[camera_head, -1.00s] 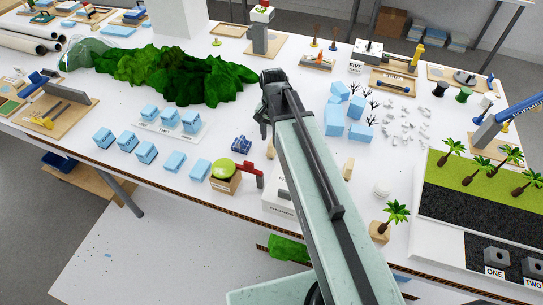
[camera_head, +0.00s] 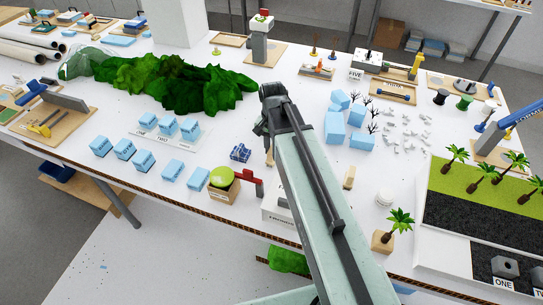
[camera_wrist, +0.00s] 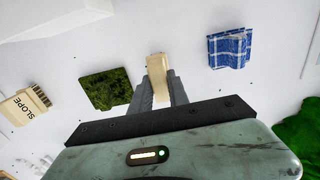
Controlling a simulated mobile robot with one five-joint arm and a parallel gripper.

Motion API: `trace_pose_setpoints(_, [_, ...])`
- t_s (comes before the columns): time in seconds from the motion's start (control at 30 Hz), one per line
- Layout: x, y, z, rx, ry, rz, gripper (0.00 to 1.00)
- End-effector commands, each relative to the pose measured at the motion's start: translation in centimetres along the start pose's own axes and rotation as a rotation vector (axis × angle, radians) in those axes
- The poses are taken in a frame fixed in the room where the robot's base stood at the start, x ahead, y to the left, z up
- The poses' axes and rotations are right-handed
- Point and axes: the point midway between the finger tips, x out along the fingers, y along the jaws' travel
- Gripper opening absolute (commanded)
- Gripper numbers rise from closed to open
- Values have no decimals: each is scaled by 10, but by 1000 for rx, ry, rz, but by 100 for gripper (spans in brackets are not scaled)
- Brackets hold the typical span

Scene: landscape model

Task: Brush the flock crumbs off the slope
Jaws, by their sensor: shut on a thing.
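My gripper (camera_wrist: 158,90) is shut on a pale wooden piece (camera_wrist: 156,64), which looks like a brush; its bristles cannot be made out. In the head view, a pale bit (camera_head: 269,157) shows below my arm's end. A dark green flocked square (camera_wrist: 106,88), seemingly the slope, lies just left of my fingers in the wrist view, apart from the held piece. My arm hides it in the head view. Small dark specks, perhaps crumbs (camera_wrist: 85,56), are scattered on the white table around it; crumbs on the green surface cannot be told apart.
A pale block marked SLOPE (camera_wrist: 26,104) stands left in the wrist view. A blue checked cloth (camera_wrist: 230,48) lies to the right; it also shows in the head view (camera_head: 240,153). Light blue blocks (camera_head: 356,112), green hills (camera_head: 165,82) and a palm model (camera_head: 400,220) stand around.

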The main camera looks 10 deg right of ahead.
Motion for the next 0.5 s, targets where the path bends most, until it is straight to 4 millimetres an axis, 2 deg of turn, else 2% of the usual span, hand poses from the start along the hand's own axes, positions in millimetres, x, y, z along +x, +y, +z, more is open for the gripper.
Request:
trace_pose_setpoints(0.1, [-16,0,0,0,0,0,0])
trace_pose_setpoints(0.5, [-53,0,0,-1,0,0,0])
